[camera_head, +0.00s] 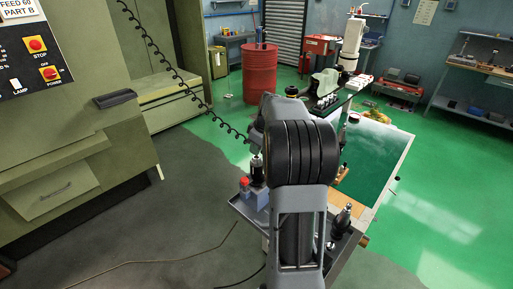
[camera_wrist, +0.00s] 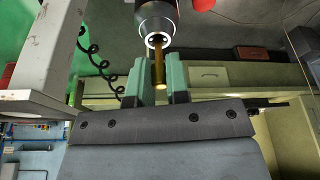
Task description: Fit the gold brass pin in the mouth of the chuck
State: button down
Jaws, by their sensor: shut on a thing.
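In the wrist view my gripper (camera_wrist: 158,75) has two green fingers, shut on the gold brass pin (camera_wrist: 159,72). The pin stands lengthwise between the fingertips, one end pointing toward the chuck (camera_wrist: 157,15). The chuck is a dark cylinder with a bright ring around its mouth, at the top of the picture. The pin's far end overlaps the lower part of the ring; I cannot tell whether it is inside the mouth or just in front of it.
In the head view a tooling cart (camera_head: 236,203) shows around my arm, with a red-and-blue item (camera_head: 246,187) and a dark tool holder (camera_head: 343,217) on it. A green-topped table (camera_head: 375,165) is at right. A green machine (camera_head: 60,130) stands left, with a coiled cable hanging nearby.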

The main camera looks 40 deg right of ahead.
jog(key=shift+f+b, duration=0.3)
jog(key=shift+f, duration=0.05)
dwell(0.6)
jog(key=c, duration=1)
grip_release()
jog(key=shift+r, duration=0.1)
jog(key=b+v, duration=0.1)
jog(key=v, duration=1.2)
jog(key=shift+s+r, duration=0.1)
jog(key=shift+r, duration=0.2)
